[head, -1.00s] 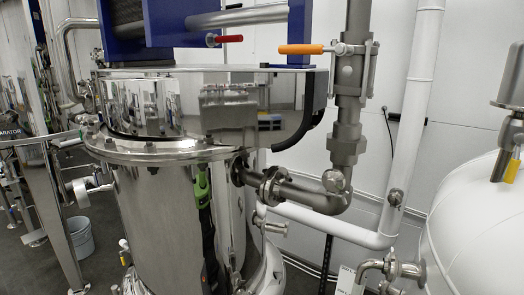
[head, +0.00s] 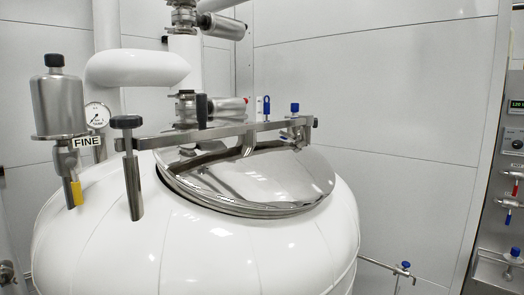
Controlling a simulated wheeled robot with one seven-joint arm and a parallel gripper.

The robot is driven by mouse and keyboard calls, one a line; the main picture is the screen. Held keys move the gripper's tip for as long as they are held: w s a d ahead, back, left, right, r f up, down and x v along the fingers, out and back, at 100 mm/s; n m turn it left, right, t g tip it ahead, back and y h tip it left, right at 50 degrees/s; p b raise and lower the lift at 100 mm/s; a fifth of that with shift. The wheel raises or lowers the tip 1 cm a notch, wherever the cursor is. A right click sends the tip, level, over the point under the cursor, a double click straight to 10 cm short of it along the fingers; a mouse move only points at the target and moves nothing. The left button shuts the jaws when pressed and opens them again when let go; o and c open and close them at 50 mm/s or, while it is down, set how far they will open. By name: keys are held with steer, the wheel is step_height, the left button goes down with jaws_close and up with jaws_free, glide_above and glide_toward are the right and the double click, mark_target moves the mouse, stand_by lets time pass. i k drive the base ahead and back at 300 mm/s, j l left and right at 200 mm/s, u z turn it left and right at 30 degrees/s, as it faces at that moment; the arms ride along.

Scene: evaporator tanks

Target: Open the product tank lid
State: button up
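The product tank (head: 200,250) is a large white rounded vessel filling the lower middle of the head view. Its shiny round metal lid (head: 290,180) lies over the opening on top, its rim close along the opening's edge. A metal crossbar (head: 190,137) spans above the lid. A clamp post with a dark knob (head: 128,122) stands at the bar's left end. A bracket with a blue knob (head: 295,108) is at its right end. My gripper is not in view.
A metal canister (head: 58,103) tagged FINE, with a yellow-handled valve, and a pressure gauge (head: 97,116) stand on the tank's left. White pipework (head: 135,68) rises behind. A control panel with valves (head: 508,190) is at the far right. The right wall area is clear.

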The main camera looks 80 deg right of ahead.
mark_target(246, 164)
steer(key=z, duration=2.6)
